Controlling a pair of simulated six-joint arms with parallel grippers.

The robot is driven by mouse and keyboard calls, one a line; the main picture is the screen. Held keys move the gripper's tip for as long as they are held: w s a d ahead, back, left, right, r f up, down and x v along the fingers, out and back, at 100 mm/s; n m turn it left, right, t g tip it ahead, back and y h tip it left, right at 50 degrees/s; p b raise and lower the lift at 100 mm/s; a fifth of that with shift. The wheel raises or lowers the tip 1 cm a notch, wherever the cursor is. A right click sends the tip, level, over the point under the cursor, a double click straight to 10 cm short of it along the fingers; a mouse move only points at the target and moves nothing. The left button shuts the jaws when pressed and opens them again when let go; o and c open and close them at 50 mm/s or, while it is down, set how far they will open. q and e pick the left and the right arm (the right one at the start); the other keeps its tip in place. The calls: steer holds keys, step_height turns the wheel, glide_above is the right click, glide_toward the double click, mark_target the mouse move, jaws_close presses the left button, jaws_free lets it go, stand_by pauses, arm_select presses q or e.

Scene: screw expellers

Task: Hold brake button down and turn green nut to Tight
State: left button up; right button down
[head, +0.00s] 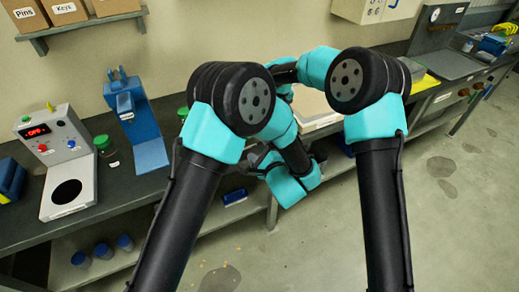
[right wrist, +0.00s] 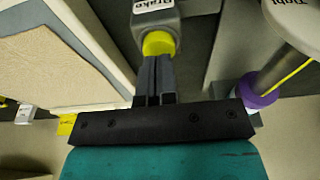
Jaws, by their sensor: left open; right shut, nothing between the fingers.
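The brake button (right wrist: 158,44) is a yellow round button under a grey housing labelled "Brake" (right wrist: 153,12) in the right wrist view. My right gripper (right wrist: 155,62) is shut and empty, its fingertips right at the button's near edge. I cannot tell whether the button is pressed. A grey round part marked "Tight" (right wrist: 296,22) is at the upper right, with a purple ring (right wrist: 258,92) beside it. I cannot make out the green nut in either view. My left gripper (head: 262,161) is open, partly behind my left arm in the head view. My right gripper is hidden there.
In the head view, a dark bench (head: 22,218) runs along the wall. In the right wrist view, a beige-topped panel (right wrist: 58,70) lies left of the button.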

steer(key=shift+r, duration=3.25)
arm_select(q)
steer(key=shift+a, duration=0.1)
